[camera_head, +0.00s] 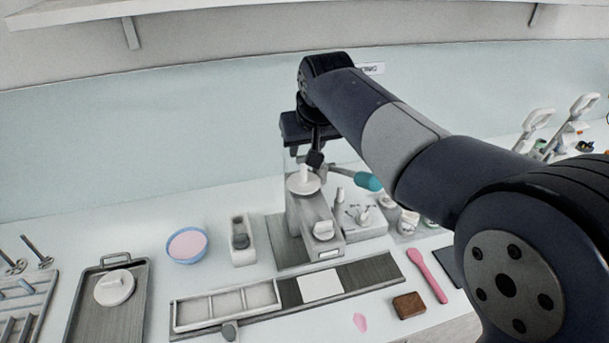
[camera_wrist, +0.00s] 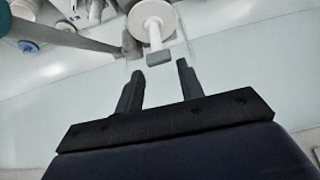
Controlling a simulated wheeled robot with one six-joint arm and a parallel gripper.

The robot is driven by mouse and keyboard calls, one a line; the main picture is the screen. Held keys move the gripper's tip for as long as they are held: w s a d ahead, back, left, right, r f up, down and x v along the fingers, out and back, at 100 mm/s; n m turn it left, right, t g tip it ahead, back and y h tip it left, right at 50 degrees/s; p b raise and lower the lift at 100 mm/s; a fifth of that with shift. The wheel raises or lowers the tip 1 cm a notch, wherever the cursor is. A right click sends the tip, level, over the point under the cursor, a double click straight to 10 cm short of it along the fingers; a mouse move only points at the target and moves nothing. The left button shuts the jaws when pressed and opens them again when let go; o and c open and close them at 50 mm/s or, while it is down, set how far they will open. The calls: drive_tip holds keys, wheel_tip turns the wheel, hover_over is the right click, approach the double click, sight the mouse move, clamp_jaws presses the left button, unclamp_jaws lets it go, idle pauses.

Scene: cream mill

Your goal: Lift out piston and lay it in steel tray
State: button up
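The mill (camera_head: 306,222) stands at mid-bench, a white body on a grey base. The piston (camera_head: 303,184), a white disc with an upright stem, sits on top of it. In the wrist view the piston (camera_wrist: 152,14) shows its disc and its stem pointing toward my fingers. My gripper (camera_wrist: 161,69) is open and empty, its two fingers apart just short of the stem's grey end. In the head view my gripper (camera_head: 315,158) is just above the piston, partly hidden by my arm. The steel tray (camera_head: 86,318) lies at the left, holding a white knobbed disc (camera_head: 114,288).
A teal handle (camera_head: 368,181) juts out right of the mill. A blue-rimmed bowl (camera_head: 187,246) and a white holder (camera_head: 243,256) stand between tray and mill. A divided white tray (camera_head: 226,308), pink spatula (camera_head: 427,276) and brown block (camera_head: 409,305) lie in front. A shelf hangs above.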

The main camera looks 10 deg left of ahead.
sight(304, 157)
drive_tip(key=p+x, duration=0.1)
drive_tip(key=x, duration=0.4)
drive_tip(key=shift+d+f, duration=0.1)
drive_tip(key=shift+f, duration=0.3)
drive_tip(key=shift+s, duration=0.1)
drive_tip(key=shift+c, duration=0.3)
clamp_jaws()
